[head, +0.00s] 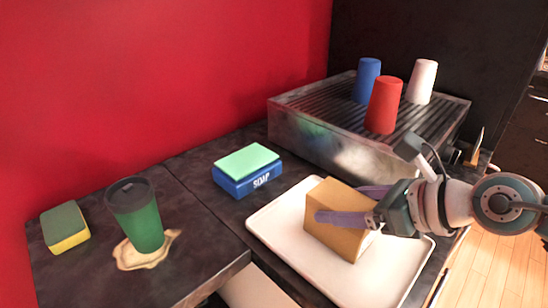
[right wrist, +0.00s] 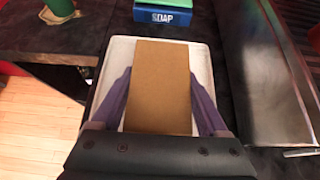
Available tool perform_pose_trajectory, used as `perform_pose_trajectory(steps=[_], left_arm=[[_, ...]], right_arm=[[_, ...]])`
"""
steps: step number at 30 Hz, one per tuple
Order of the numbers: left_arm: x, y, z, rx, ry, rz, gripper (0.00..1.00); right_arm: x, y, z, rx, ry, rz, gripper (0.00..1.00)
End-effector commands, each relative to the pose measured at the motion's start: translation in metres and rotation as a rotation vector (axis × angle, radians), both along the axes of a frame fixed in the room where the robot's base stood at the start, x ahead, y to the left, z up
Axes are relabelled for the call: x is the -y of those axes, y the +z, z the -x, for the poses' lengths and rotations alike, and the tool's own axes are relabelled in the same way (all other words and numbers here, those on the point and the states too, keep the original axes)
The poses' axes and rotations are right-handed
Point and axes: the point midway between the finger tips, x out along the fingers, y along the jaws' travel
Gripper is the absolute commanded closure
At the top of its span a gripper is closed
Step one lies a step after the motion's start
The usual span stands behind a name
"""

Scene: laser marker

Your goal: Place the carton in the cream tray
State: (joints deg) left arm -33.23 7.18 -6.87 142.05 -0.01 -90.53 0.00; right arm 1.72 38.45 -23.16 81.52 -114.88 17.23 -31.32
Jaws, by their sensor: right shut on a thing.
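The brown carton (head: 335,205) is at the cream tray (head: 277,227), over its middle in the head view. My right gripper (head: 345,205) is shut on the carton, with a purple finger along each side. In the right wrist view the carton (right wrist: 160,85) fills the space between the fingers, and the tray (right wrist: 120,50) shows behind and around it. The carton's underside is hidden, so I cannot tell whether it touches the tray. My left gripper is not in view.
A blue soap box (head: 246,178) with a green top lies behind the tray. A green cup (head: 137,215) stands at a spill (head: 146,252), near a sponge (head: 65,228). A metal grill-topped unit (head: 310,115) holds blue, red (head: 383,105) and white cups. A gap separates the counters in front.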

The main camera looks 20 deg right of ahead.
Motion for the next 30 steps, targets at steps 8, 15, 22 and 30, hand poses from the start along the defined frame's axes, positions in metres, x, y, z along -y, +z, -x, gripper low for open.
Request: perform_pose_trajectory(steps=[8, 15, 22, 30], left_arm=[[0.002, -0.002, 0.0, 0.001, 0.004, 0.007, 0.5], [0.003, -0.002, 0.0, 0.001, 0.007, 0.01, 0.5], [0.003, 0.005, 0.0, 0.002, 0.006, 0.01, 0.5], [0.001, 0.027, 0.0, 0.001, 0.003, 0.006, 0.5]], right_arm=[[0.0, -0.003, 0.0, -0.001, -0.001, 0.0, 0.13], [0.0, -0.003, 0.0, -0.001, 0.0, -0.001, 0.0], [0.001, 0.004, 0.004, -0.002, 0.001, 0.0, 0.0], [0.018, 0.035, 0.045, -0.006, 0.002, 0.002, 0.0]])
